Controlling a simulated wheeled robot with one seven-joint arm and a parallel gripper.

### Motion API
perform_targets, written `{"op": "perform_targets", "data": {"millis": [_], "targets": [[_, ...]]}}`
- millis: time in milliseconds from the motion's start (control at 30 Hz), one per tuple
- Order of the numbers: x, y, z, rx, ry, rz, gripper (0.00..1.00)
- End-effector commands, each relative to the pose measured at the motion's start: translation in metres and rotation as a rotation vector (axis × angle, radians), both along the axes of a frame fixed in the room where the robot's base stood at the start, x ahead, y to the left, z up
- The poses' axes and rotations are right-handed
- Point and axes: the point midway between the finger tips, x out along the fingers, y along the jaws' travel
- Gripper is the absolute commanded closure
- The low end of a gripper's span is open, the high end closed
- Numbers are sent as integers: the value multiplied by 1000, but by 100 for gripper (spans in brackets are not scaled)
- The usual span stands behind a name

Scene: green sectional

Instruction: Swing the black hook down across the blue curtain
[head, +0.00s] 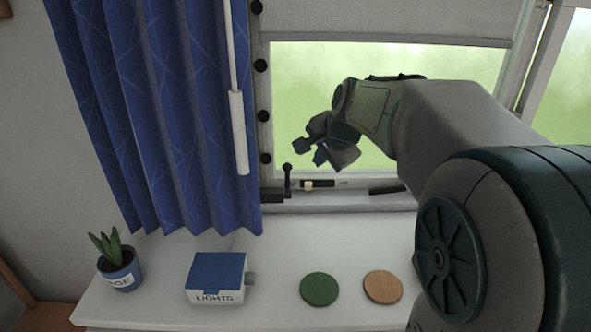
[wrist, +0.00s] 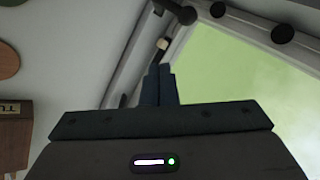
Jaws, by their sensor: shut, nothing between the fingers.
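The black hook (head: 287,180) stands upright on a dark base at the lower left corner of the window, just right of the blue curtain (head: 170,110). It has a round knob at its top. A black rod with a round end, likely the hook (wrist: 178,12), shows at the top of the wrist view.
A cream-knobbed black latch (head: 308,185) lies on the window frame right of the hook. A white wand (head: 238,130) hangs before the curtain. A potted plant (head: 120,265), blue-topped box (head: 217,277), green disc (head: 319,289) and wooden disc (head: 383,287) occupy the sill.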

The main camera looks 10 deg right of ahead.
Motion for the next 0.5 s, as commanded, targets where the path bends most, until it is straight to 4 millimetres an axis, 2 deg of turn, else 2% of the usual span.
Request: {"op": "perform_targets", "data": {"millis": [167, 500], "targets": [[6, -3, -9, 0, 2, -8, 100], [42, -4, -60, 0, 5, -18, 100]]}}
